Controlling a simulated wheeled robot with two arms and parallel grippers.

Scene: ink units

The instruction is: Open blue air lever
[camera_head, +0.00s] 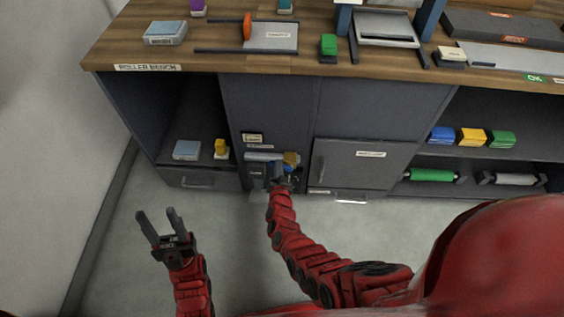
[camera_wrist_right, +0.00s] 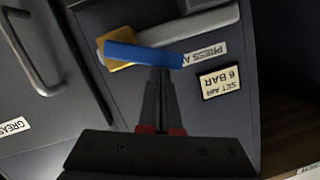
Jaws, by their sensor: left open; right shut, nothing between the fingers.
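The blue lever (camera_wrist_right: 143,55) is a flat bar in the right wrist view. It sits on a brass-yellow valve body (camera_wrist_right: 118,47) on a grey pipe (camera_wrist_right: 205,27), and lies at a slant to the pipe. In the head view the brass valve (camera_head: 291,158) shows low on the cabinet, partly hidden by my arm. My right gripper (camera_wrist_right: 161,72) is shut and empty, its fingertips at the lever's lower edge near the right end; I cannot tell whether they touch. My left gripper (camera_head: 160,222) is open and empty above the floor, away from the cabinet.
The pipe runs across a dark cabinet panel with a "SET AIR 6 BAR" label (camera_wrist_right: 221,82). A closed grey door (camera_head: 361,165) with a handle is right of the valve. An open shelf bay (camera_head: 190,125) is on the left. The floor (camera_head: 105,240) around my left gripper is clear.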

